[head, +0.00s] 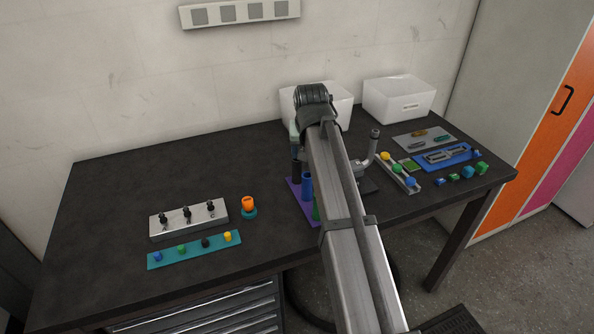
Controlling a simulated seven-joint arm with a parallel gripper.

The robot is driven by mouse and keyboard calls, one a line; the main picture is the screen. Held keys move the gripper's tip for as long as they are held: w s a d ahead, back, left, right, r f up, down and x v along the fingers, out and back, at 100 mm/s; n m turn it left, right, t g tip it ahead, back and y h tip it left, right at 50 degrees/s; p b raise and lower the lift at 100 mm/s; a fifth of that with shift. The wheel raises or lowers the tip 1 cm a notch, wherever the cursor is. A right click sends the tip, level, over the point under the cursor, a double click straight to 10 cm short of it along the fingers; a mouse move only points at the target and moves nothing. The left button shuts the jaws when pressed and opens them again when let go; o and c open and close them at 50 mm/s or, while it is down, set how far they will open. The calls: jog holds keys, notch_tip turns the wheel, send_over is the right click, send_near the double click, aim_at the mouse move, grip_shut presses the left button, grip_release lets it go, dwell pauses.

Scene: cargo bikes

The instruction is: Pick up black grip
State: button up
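A purple base (293,189) on the dark table carries upright cylinders, partly hidden by my arm. The black grip (296,168) looks like the dark cylinder at its back. A blue cylinder (307,186) stands in front of it, and a green one (315,212) shows nearer the front, mostly covered by my arm. My arm reaches from the lower right over the table. A pale part at its far end, my gripper (294,137), shows just above the black grip. Its fingers are hidden or too small to make out, so I cannot tell whether they touch the grip.
Left are a silver block (188,218) with black knobs, a teal strip (194,251) with coloured knobs and an orange piece (249,203). White bins (398,100) stand at the back. Several small parts and a blue tray (447,157) lie right. The table's far left is clear.

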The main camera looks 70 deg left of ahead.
aim_at(297, 169)
jog(key=shift+n, duration=0.3)
jog(key=a+f, duration=0.1)
jog(key=f, duration=0.1)
jog(key=s+a+f, duration=0.1)
jog(key=a+f, duration=0.1)
jog(key=s+a+f, duration=0.1)
jog(key=f, duration=0.1)
jog(key=shift+a+f, duration=0.3)
jog(key=shift+a, duration=0.1)
jog(key=shift+w+x, duration=0.15)
jog(key=shift+x, duration=1.15)
jog(key=shift+w+x, duration=0.15)
jog(key=shift+x, duration=1.2)
jog(key=shift+r, duration=0.1)
jog(key=shift+c, duration=0.4)
jog(key=c, duration=0.9)
jog(key=shift+c, duration=0.2)
